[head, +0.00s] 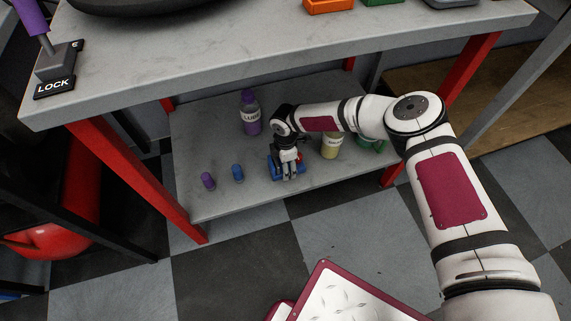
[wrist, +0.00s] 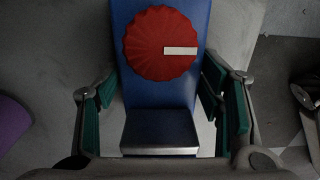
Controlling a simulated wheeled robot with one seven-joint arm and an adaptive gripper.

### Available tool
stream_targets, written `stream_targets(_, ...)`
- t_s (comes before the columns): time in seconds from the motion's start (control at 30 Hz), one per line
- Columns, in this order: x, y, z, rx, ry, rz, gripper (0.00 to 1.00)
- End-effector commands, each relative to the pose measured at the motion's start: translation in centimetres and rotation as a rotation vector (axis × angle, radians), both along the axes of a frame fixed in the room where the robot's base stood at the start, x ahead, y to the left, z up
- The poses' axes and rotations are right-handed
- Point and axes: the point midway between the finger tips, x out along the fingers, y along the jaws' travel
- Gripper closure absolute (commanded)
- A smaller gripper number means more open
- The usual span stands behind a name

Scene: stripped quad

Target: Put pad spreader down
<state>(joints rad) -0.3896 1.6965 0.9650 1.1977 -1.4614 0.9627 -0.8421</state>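The pad spreader, a blue block with a ribbed red knob that has a white mark, sits on the grey lower shelf in the head view (head: 274,167). It fills the middle of the wrist view (wrist: 160,85), with a dark metal block at its near end. My gripper (head: 287,170) reaches down over it from above and partly hides it. In the wrist view my gripper (wrist: 159,90) has its green-padded fingers spread on either side of the blue body. Narrow gaps show between the fingers and the body, so it looks open around the spreader.
On the lower shelf (head: 215,205) stand a purple bottle (head: 250,115), a small purple bottle (head: 208,181), a small blue one (head: 238,173), a yellowish bottle (head: 330,147) and a green item (head: 372,146). The bench top (head: 200,70) overhangs the shelf. Red legs (head: 135,180) flank it.

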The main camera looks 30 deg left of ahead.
Motion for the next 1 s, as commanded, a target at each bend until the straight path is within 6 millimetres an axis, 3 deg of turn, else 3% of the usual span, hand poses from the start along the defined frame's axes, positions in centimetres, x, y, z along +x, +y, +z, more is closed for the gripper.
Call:
stream_targets(0.47, 0.0, 0.0, 0.4, 0.0, 0.0, 0.0, 0.22)
stream_targets(0.8, 0.1, 0.0, 6.0, 0.001, -0.003, 0.002, 0.22)
stream_targets(1.0, 0.1, 0.0, 7.6, 0.0, -0.001, 0.001, 0.22)
